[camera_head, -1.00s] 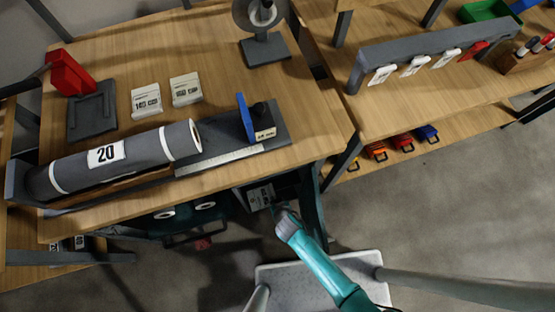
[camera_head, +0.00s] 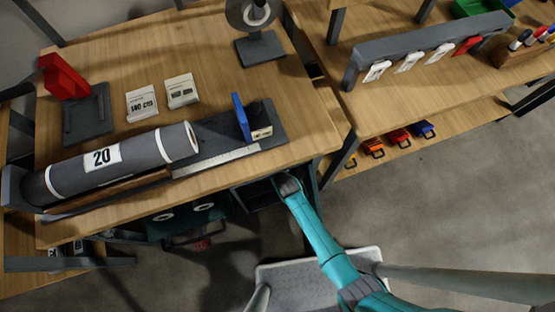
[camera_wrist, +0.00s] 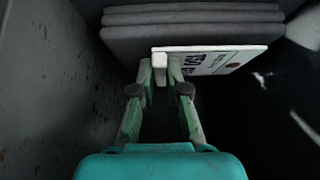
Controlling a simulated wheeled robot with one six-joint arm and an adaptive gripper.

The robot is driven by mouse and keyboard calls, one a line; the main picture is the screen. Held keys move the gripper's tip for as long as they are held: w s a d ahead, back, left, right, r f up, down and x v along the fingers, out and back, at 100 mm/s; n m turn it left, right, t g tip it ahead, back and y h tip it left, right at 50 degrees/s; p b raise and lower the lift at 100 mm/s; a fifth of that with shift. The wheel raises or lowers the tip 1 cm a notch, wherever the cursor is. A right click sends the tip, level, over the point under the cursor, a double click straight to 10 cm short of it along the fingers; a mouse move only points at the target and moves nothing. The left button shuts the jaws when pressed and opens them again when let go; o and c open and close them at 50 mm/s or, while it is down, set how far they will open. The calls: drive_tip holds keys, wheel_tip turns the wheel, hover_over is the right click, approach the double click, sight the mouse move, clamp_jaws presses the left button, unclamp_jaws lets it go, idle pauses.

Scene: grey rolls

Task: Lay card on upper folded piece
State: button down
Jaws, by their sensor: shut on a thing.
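In the wrist view my gripper (camera_wrist: 166,73) is shut on the edge of a white card (camera_wrist: 218,61) with dark print. Beyond the card is a stack of grey folded pieces (camera_wrist: 195,18) with rounded edges. The card overlaps the lowest visible layer in the picture; I cannot tell whether they touch. In the head view my gripper is hidden below the table top, and neither the card nor the folded pieces can be made out.
A dark compartment (camera_head: 262,197) opens under the table (camera_head: 215,70). In the wrist view a grey wall (camera_wrist: 50,90) stands close on the left, and the right side is dark. A grey roll labelled 20 (camera_head: 150,152) lies on the table.

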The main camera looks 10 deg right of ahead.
drive_tip(key=shift+w+d+f, duration=0.15)
drive_tip(key=shift+d+f, duration=0.35)
drive_tip(key=shift+f, duration=0.1)
drive_tip(key=shift+f, duration=0.1)
drive_tip(key=c, duration=1.2)
unclamp_jaws()
drive_tip(key=v, duration=1.2)
